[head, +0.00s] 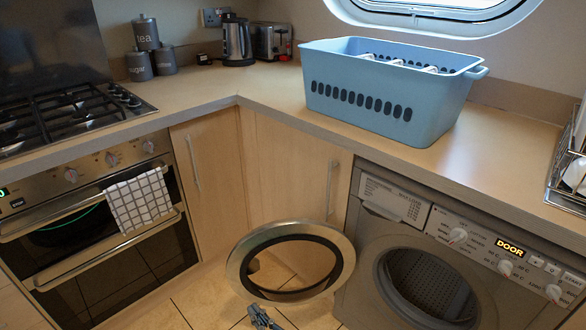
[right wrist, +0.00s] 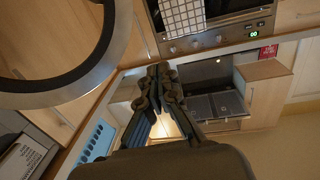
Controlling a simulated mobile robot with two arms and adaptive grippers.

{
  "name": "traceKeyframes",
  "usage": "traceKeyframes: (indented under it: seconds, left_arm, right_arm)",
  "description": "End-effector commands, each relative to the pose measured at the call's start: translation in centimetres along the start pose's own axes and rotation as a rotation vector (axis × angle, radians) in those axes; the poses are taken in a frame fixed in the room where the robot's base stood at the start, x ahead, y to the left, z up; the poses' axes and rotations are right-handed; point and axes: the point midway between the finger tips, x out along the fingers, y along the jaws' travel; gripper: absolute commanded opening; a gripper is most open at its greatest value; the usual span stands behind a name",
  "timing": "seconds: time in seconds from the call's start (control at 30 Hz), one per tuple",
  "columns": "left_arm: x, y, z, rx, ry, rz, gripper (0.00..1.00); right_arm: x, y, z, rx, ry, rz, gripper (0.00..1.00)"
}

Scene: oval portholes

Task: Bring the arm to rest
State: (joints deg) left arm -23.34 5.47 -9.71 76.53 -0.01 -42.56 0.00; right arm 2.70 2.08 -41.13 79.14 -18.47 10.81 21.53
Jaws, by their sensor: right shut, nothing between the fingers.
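My right gripper (head: 260,317) shows at the bottom edge of the head view, just below the round washing machine door (head: 345,262). It looks apart from the door. In the right wrist view its fingers (right wrist: 159,72) meet at the tips, shut with nothing between them. The door's ring also shows at the upper left of the right wrist view (right wrist: 116,50). The door stands swung open to the left of the washing machine (head: 370,225), whose drum opening is exposed and whose display reads DOOR. My left gripper is in neither view.
A blue laundry basket (head: 440,105) with white things inside stands on the counter (head: 275,120) above the machine. A dish rack (head: 567,170) is at the right edge. The oven (head: 95,262) with a checked towel (head: 140,200) is at left. Tiled floor (head: 205,300) shows between.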

Motion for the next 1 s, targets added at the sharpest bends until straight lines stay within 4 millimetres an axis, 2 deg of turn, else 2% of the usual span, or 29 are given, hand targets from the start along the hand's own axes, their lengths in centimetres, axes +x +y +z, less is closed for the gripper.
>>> traceKeyframes:
  seconds: [0.07, 0.13, 0.27, 0.3, 0.37, 0.4, 0.47, 0.5, 0.6, 0.8, 1.0]
  left_arm:
    - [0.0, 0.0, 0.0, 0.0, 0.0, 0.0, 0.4]
    - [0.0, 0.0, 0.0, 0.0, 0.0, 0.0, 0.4]
    - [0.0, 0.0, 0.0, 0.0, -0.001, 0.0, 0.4]
    - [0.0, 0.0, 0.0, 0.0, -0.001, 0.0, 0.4]
    - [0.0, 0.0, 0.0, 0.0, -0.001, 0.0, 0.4]
    - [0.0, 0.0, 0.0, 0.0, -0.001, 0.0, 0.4]
    - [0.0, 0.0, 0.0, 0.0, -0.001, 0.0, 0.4]
    - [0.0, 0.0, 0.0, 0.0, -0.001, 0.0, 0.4]
    - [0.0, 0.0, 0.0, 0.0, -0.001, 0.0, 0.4]
    - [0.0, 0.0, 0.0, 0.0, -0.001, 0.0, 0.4]
    - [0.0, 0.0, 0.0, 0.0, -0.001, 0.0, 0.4]
  right_arm:
    - [-0.4, 0.6, 0.9, 0.005, -0.027, 0.02, 0.0]
    - [-1.4, 1.7, 2.9, 0.018, -0.084, 0.062, 0.0]
    - [-5.2, 5.0, 9.1, 0.058, -0.277, 0.185, 0.0]
    - [-7.0, 5.9, 11.4, 0.074, -0.352, 0.226, 0.0]
    - [-10.1, 7.2, 14.8, 0.1, -0.467, 0.283, 0.0]
    - [-12.2, 7.8, 16.9, 0.118, -0.543, 0.317, 0.0]
    - [-15.7, 8.4, 19.9, 0.146, -0.655, 0.36, 0.0]
    - [-18.1, 8.7, 21.8, 0.165, -0.729, 0.386, 0.0]
    - [-24.1, 8.7, 25.6, 0.217, -0.9, 0.435, 0.0]
    - [-33.6, 7.5, 30.1, 0.305, -1.153, 0.482, 0.0]
    - [-41.6, 5.5, 32.4, 0.389, -1.353, 0.498, 0.0]
